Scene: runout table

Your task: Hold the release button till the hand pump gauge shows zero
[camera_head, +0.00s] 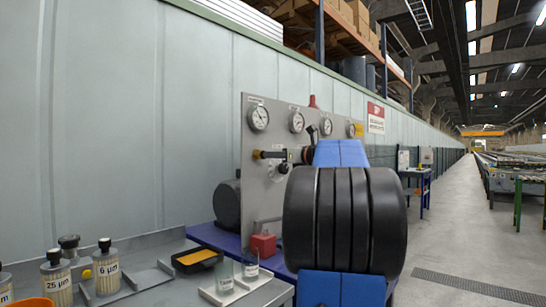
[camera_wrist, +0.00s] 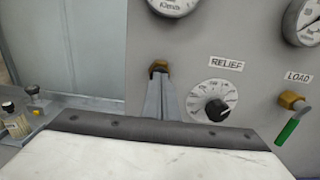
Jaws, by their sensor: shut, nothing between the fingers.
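My gripper (camera_wrist: 160,84) shows in the wrist view as grey fingers shut together, with nothing between them. Their tips point at a brass hex fitting (camera_wrist: 158,66) on the grey panel; I cannot tell whether they touch it. In the head view my black wrist hides the gripper. A black and orange device with brass ends (camera_head: 285,155), perhaps the hand pump, is at the panel (camera_head: 258,185), partly hidden by my arm. I cannot make out a release button or read a pump gauge.
Round gauges (camera_head: 258,118) line the panel's top. The wrist view shows a RELIEF dial (camera_wrist: 212,100) and a green-handled LOAD valve (camera_wrist: 288,128). The aisle (camera_head: 455,240) at right is clear.

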